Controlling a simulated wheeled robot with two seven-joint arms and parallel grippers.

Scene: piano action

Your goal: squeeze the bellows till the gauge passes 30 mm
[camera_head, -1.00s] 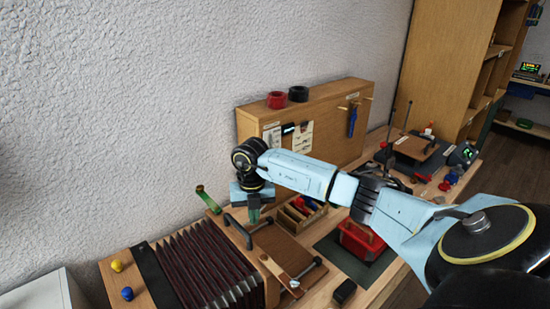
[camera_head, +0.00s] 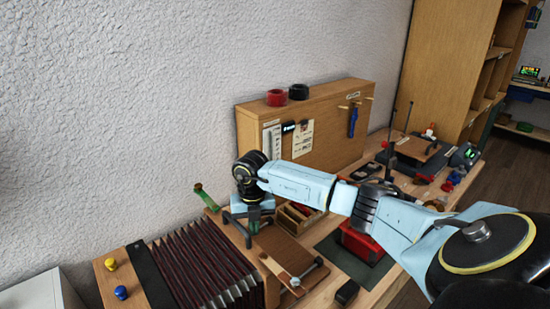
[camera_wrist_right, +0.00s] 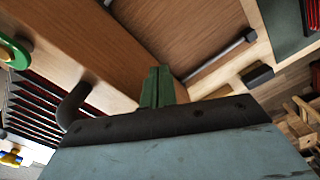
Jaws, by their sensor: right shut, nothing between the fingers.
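The bellows (camera_head: 205,265), dark red-black pleats between wooden ends, lies on the bench at lower left. Its pleats also show at the left of the right wrist view (camera_wrist_right: 45,112). My right gripper (camera_head: 253,222) points down over the wooden board at the bellows' right end, close to a dark bar handle (camera_head: 236,230). Its green fingers (camera_wrist_right: 157,85) are together and empty; whether they touch the board is unclear. A pale vertical scale (camera_head: 272,141) and a small dark display (camera_head: 288,127), possibly the gauge, are on the back panel; their readings are too small. My left gripper is out of view.
A yellow knob (camera_head: 110,264) and a blue knob (camera_head: 121,292) sit on the bellows' left end. A red box (camera_head: 358,243) and small black block (camera_head: 346,292) lie to the right. My forearm crosses above the bench.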

